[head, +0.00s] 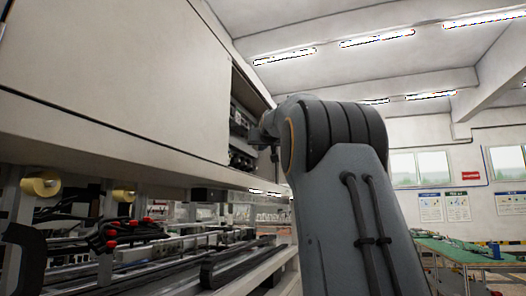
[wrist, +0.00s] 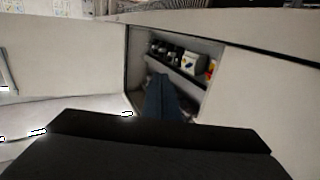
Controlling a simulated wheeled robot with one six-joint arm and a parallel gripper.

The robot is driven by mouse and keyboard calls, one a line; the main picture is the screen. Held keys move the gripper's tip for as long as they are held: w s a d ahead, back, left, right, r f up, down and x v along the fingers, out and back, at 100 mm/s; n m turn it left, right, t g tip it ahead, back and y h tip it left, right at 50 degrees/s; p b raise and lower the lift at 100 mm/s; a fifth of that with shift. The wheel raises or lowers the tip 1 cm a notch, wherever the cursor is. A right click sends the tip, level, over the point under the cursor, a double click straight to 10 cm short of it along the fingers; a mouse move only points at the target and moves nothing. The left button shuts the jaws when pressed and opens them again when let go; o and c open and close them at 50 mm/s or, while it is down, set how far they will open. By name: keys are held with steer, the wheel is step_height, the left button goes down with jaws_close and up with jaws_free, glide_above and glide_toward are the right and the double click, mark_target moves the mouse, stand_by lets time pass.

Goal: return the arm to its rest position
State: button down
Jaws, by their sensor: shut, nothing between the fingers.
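My arm (head: 340,190) rises on the right of the head view, bent at a dark ribbed joint. Its far end reaches left towards an opening in a big pale cabinet (head: 120,70). The fingers do not show clearly in the head view. In the wrist view my gripper (wrist: 160,140) is a wide dark shape across the bottom, shut with nothing held. Ahead of it is the open compartment (wrist: 215,50) in the pale panel, and a blue-grey shape lies across its lower part.
The compartment holds dark devices and a white box (wrist: 193,64). Below the cabinet is a machine bed with rails (head: 180,255), red-knobbed parts (head: 112,233) and yellow rolls (head: 42,184). A green table (head: 465,252) stands at the right. Open room lies above and right of my arm.

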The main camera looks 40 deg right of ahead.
steer(key=shift+s+d, duration=0.15)
steer(key=shift+s, duration=0.1)
